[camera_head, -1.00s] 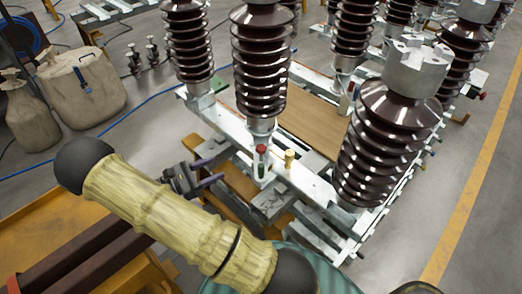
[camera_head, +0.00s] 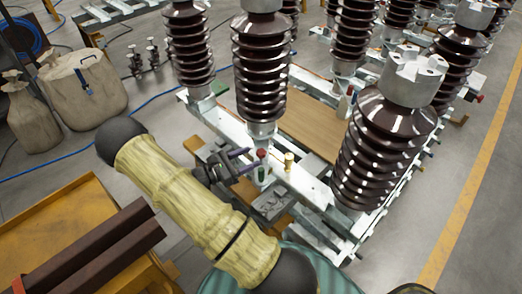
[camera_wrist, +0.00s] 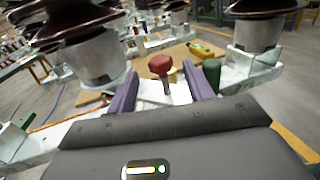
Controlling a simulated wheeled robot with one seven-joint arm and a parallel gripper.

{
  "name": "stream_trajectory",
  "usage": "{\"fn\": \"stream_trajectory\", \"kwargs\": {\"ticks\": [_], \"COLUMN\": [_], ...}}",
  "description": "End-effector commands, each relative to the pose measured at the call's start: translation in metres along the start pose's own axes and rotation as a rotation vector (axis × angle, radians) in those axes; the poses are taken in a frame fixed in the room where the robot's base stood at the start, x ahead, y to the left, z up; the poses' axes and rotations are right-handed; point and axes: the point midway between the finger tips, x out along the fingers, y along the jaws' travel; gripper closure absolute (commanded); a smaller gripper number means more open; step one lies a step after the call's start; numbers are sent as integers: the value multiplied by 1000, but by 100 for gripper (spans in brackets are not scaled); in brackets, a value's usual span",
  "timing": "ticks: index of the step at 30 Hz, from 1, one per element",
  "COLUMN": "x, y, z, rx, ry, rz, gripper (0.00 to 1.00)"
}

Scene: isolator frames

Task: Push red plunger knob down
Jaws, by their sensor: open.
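The red plunger knob (camera_head: 262,153) stands upright on the white metal frame, at the foot of a dark ribbed insulator. A dark green knob (camera_wrist: 211,74) stands by the right finger.
A brass fitting (camera_head: 289,162) sits right of the knob. Tall brown insulators (camera_head: 262,75) rise behind it, and another (camera_head: 385,150) stands at right. A wooden board (camera_head: 315,128) lies on the frame. An orange cart (camera_head: 60,220) is at lower left.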

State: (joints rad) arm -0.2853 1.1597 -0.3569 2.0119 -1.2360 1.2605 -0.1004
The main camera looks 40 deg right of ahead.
Motion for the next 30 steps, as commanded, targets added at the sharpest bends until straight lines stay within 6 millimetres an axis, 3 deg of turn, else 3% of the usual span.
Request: {"fn": "stream_trajectory", "kwargs": {"ticks": [3, 9, 20, 28, 30], "x": [23, 48, 54, 54, 54], "y": [-1, 0, 0, 0, 0], "z": [2, 1, 0, 0, 0], "rx": [0, 0, 1, 1, 1], "ry": [-1, 0, 0, 0, 0], "rz": [-5, -2, 0, 0, 0], "gripper": [48, 48, 48, 99, 100]}}
